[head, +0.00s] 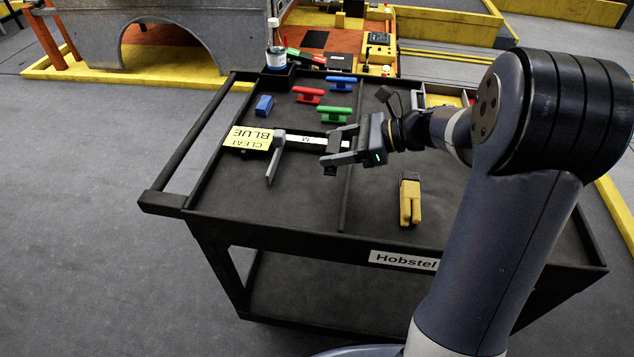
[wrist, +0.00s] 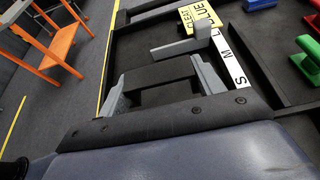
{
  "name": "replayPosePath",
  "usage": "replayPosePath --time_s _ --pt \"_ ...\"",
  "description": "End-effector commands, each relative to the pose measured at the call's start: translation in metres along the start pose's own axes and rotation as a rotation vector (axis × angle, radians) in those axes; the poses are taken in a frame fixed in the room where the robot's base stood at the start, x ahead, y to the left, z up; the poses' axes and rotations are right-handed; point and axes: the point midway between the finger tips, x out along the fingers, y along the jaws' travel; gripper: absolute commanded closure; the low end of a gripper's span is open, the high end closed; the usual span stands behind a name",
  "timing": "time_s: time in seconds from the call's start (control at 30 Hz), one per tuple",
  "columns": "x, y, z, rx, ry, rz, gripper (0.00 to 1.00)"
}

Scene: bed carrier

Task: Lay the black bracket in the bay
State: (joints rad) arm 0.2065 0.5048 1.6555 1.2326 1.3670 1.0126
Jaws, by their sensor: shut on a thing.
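My gripper (head: 340,146) reaches in from the right over the middle of the cart top, its fingers pointing left. It is shut on a dark piece that looks like the black bracket (wrist: 158,74); in the wrist view the piece spans the space between the two grey fingers. In the head view the bracket is mostly lost among the dark gripper parts. I cannot tell how far above the cart top it is. A divided tray (head: 420,97) shows behind my wrist, partly hidden; I cannot tell whether it holds the bay.
The dark cart top (head: 300,205) has raised rims and a divider. A grey slider (head: 275,157) sits on the S-M-L scale beside the yellow "CLEAT BLUE" card (head: 249,138). Red, green and blue pieces lie behind. A yellow piece (head: 410,202) lies at front right. The front left is clear.

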Motion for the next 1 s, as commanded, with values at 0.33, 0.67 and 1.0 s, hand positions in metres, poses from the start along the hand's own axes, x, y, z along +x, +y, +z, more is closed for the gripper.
replayPosePath --time_s 0.33,0.67,1.0 --pt "0.021 0.0 -0.05 0.002 0.0 0.001 0.61" --pt "0.035 0.0 -0.085 0.004 0.0 0.001 0.61" --pt "0.036 0.0 -0.088 0.001 0.0 0.0 0.61"
